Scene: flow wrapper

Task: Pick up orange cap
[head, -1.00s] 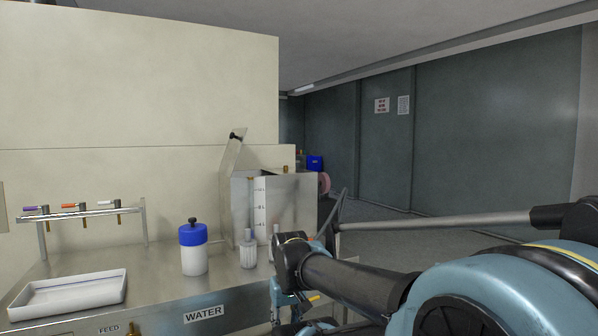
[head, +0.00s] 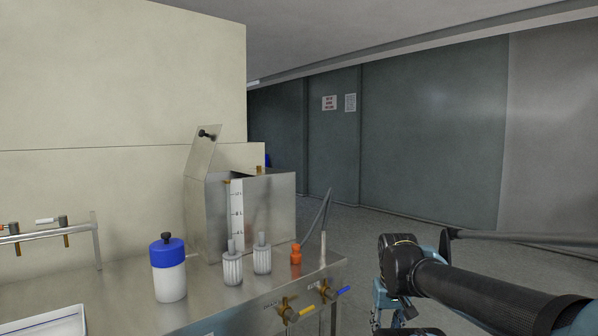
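The small orange cap (head: 296,254) stands on the steel counter near its right end, in the head view. It is right of two white ribbed pieces and in front of the steel tank. My arm reaches in from the lower right, and its end, with my gripper (head: 402,318), is right of the counter and apart from the cap. The gripper's fingers are mostly hidden or cut off at the bottom edge, so I cannot tell if they are open.
White ribbed pieces (head: 233,268) stand close left of the cap. A white bottle with a blue lid (head: 169,268) is further left. The steel tank (head: 268,212) with a raised lid stands behind. A thin hose (head: 324,220) rises at the counter's right end. Valves (head: 290,311) stick out in front.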

